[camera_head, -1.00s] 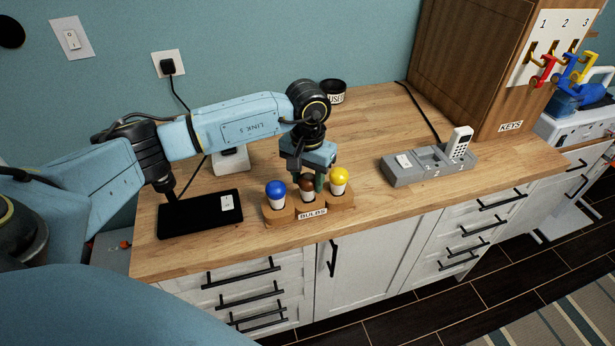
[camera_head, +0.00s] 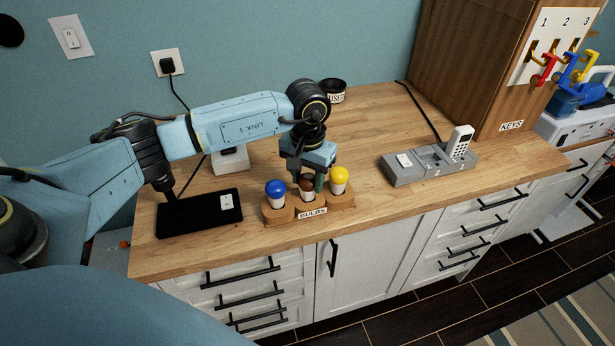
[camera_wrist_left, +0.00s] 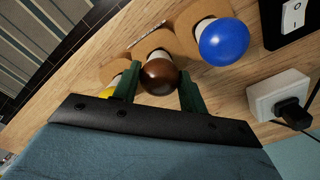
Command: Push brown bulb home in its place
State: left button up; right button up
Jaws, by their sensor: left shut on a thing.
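The brown bulb (camera_head: 306,186) stands upright in the middle place of the wooden bulb holder (camera_head: 327,211), between the blue bulb (camera_head: 275,188) and the yellow bulb (camera_head: 339,176). My left gripper (camera_head: 307,183) reaches down over the holder and is shut on the brown bulb. In the left wrist view, the brown bulb (camera_wrist_left: 159,77) sits between the two green fingers (camera_wrist_left: 157,90). The bulb's pale base shows at the holder. I cannot tell how deep the base sits. My right gripper is not in view.
A black tray (camera_head: 190,217) with a white switch lies to the left. A grey phone dock (camera_head: 405,174) stands to the right, and a dark cup (camera_head: 334,88) at the back. A white plug-in box (camera_head: 232,160) is behind my arm. The counter's middle right is free.

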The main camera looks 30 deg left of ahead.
pick_arm(q)
jog(key=o, duration=1.2)
jog(key=c, duration=0.4)
jog(key=shift+r, duration=0.1)
jog(key=shift+r+p, duration=2)
jog(key=shift+r, duration=1.95)
